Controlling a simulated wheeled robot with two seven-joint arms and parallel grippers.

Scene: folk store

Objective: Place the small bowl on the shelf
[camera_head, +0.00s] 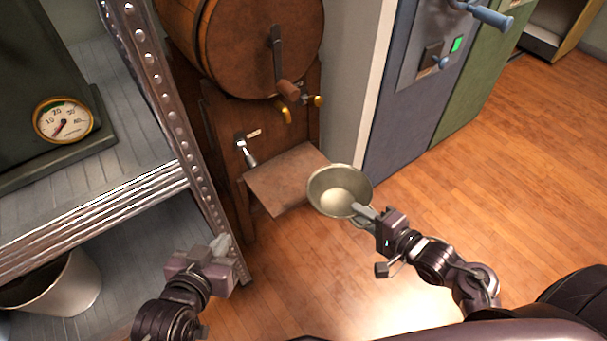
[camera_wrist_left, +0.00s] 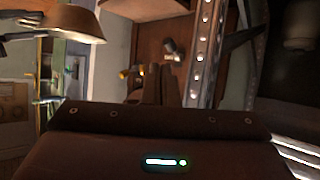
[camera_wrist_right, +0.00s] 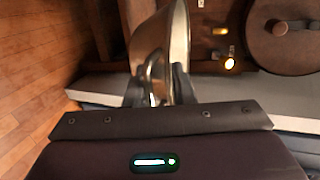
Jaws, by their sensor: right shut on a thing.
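The small bowl (camera_head: 338,190) is a pale metal bowl, held upright in the air with its open side up. My right gripper (camera_head: 366,215) is shut on its near right rim; the right wrist view shows the bowl (camera_wrist_right: 160,50) between the fingers. The bowl also shows at the upper left of the left wrist view (camera_wrist_left: 75,20). The metal shelf (camera_head: 130,190) stands at the left, with an upper and a lower board and a perforated upright post. My left gripper (camera_head: 222,245) is empty in front of the shelf post; its fingers look close together, and any gap is unclear.
A scale with a round dial (camera_head: 63,119) stands on the upper board. A bucket (camera_head: 70,290) stands on the lower board. A wooden barrel (camera_head: 250,45) with taps and a small wooden ledge (camera_head: 285,178) is behind the bowl. Open wooden floor (camera_head: 480,185) lies at the right.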

